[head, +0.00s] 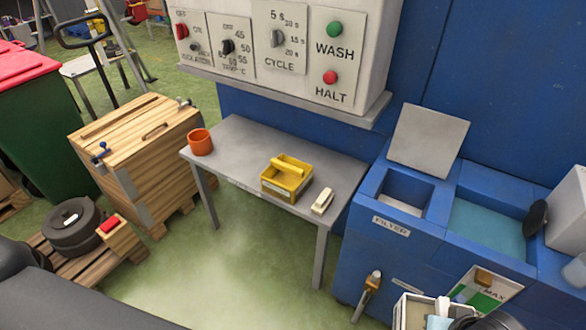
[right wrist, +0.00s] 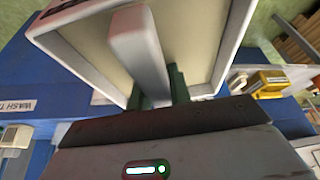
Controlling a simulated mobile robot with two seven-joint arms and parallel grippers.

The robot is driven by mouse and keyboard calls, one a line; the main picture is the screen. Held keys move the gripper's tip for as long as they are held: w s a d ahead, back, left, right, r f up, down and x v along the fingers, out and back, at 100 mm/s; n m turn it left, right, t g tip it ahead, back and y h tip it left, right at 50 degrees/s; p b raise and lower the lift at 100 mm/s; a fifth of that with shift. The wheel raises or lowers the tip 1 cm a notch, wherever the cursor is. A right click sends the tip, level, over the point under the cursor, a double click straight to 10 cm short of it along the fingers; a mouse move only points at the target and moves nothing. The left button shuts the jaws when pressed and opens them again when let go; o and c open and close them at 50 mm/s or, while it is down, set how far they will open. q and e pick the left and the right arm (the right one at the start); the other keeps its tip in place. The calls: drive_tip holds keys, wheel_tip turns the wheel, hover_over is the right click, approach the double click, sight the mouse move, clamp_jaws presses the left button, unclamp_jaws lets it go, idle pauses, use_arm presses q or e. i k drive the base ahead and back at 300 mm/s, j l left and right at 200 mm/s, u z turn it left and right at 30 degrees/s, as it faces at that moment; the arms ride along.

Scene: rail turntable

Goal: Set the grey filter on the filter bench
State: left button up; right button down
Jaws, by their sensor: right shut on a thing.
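The grey filter (right wrist: 232,45) is a shallow box with a pale grey rim, a cream inner face and a grey bar handle across it. My right gripper (right wrist: 157,92) is shut on that handle. In the head view the filter (head: 405,312) shows at the bottom edge, partly cut off, in front of the blue washer and apart from the bench. The filter bench (head: 232,152), a grey table, stands left of the washer. My left gripper is not in view.
On the bench stand an orange cup (head: 200,142), a yellow tray (head: 287,178) and a small cream object (head: 322,201). Bare top lies between cup and tray. The blue washer (head: 375,245) has an open compartment labelled FILTER, its grey lid (head: 428,140) raised. A control panel overhangs behind the bench.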

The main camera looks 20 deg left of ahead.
sight(239, 165)
drive_tip(key=i+j, duration=0.2)
drive_tip(key=j, duration=0.2)
drive_tip(key=i+j, duration=0.15)
drive_tip(key=j, duration=0.25)
drive_tip(key=i+j, duration=0.2)
drive_tip(key=j, duration=0.15)
drive_tip(key=i+j, duration=0.2)
drive_tip(key=j, duration=0.2)
drive_tip(key=i+j, duration=0.15)
drive_tip(key=j, duration=0.25)
drive_tip(key=i+j, duration=0.2)
drive_tip(key=j, duration=0.2)
drive_tip(key=i+j, duration=0.15)
drive_tip(key=j, duration=0.2)
drive_tip(key=i+j, duration=0.2)
drive_tip(key=j, duration=0.2)
